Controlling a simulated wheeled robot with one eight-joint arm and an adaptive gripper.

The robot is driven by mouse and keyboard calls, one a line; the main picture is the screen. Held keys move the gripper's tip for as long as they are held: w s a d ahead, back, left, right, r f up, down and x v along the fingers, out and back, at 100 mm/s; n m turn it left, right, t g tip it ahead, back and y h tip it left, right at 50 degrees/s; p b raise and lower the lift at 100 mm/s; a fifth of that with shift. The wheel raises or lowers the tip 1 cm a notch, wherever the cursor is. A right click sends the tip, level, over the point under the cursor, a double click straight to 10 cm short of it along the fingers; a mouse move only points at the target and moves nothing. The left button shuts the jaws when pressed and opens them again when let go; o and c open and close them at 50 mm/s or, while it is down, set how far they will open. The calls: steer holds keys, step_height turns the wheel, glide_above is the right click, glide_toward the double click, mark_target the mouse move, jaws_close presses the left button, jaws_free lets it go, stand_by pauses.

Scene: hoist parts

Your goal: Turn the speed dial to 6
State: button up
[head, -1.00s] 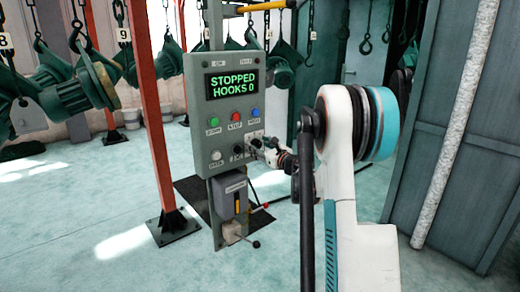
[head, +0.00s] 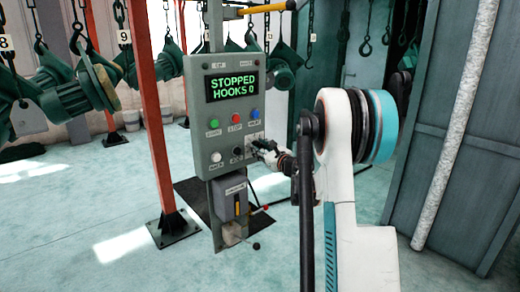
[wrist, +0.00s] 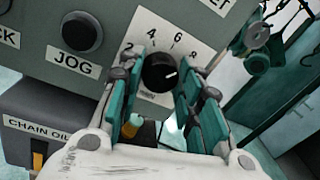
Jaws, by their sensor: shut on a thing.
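The speed dial is a small black round knob (wrist: 158,72) with a white pointer mark, on a white plate (wrist: 150,98) printed 2, 4, 6 and 8. The mark points right and slightly up in the wrist view, nearest the 8 side; its exact reading is unclear. My gripper (wrist: 156,84) has its two teal fingers on either side of the knob and is shut on it. In the head view my gripper (head: 264,151) is at the lower right of the grey control panel (head: 203,130), hiding most of the dial.
The panel display (head: 232,84) reads STOPPED, HOOKS 0. Green, red and blue buttons sit above the dial. A black JOG button (wrist: 82,33) is just left of it. A chain oil box (head: 230,198) hangs below. An orange post (head: 150,110) stands to the left.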

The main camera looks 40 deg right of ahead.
steer(key=n, duration=0.6)
steer(key=shift+f+n, duration=0.1)
steer(key=shift+n, duration=0.3)
stand_by(0.4)
steer(key=o, duration=1.1)
steer(key=shift+c, duration=0.2)
steer(key=s, duration=1.2)
steer(key=shift+a+f, duration=0.4)
steer(key=shift+a, duration=0.05)
